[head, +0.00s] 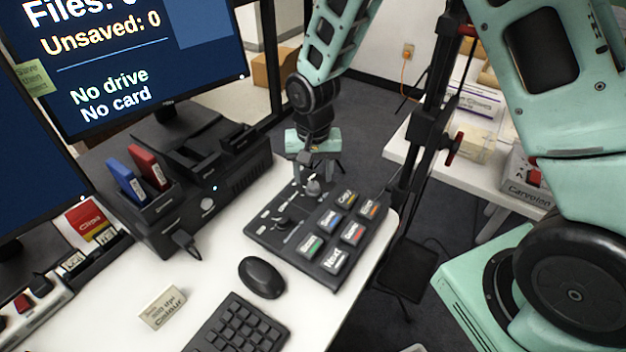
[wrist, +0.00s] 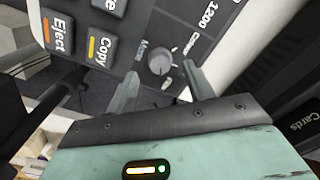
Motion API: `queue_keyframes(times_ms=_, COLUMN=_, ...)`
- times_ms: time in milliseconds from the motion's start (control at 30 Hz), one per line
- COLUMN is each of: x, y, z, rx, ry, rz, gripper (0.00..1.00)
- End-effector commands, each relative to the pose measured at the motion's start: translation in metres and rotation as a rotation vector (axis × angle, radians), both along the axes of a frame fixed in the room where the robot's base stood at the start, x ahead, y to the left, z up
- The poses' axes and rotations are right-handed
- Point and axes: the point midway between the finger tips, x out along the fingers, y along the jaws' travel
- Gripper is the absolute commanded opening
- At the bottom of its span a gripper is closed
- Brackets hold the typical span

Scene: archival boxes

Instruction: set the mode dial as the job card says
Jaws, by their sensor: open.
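The control panel (head: 290,243) lies on the white desk and carries labelled buttons and controls. The mode dial (wrist: 160,62) is a round grey knob between the labels Mono and, partly cut off, Colour. I cannot tell its pointer's direction. It also shows at the panel's far end in the head view (head: 313,187). The job card (head: 162,307) stands on the desk and reads Colour below a blurred dpi line. My gripper (wrist: 162,90) is open and empty, its fingers on either side of the dial in the wrist view; contact is unclear. It hangs over the dial in the head view (head: 309,179).
A black mouse (head: 261,277) and keyboard (head: 237,328) lie near the panel. A black drive unit (head: 205,190) stands left of it. The monitor (head: 125,55) reads "No drive, No card". The desk's right edge is close to the panel.

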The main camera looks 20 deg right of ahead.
Motion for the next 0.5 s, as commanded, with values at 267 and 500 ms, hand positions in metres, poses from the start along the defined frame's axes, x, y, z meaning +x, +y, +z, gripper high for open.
queue_keyframes(times_ms=267, x=0.0, y=0.0, z=-0.027, rx=0.0, ry=0.0, rz=-0.001, gripper=0.53)
queue_keyframes(times_ms=500, x=0.001, y=0.0, z=-0.03, rx=0.001, ry=-0.001, rz=-0.001, gripper=0.53)
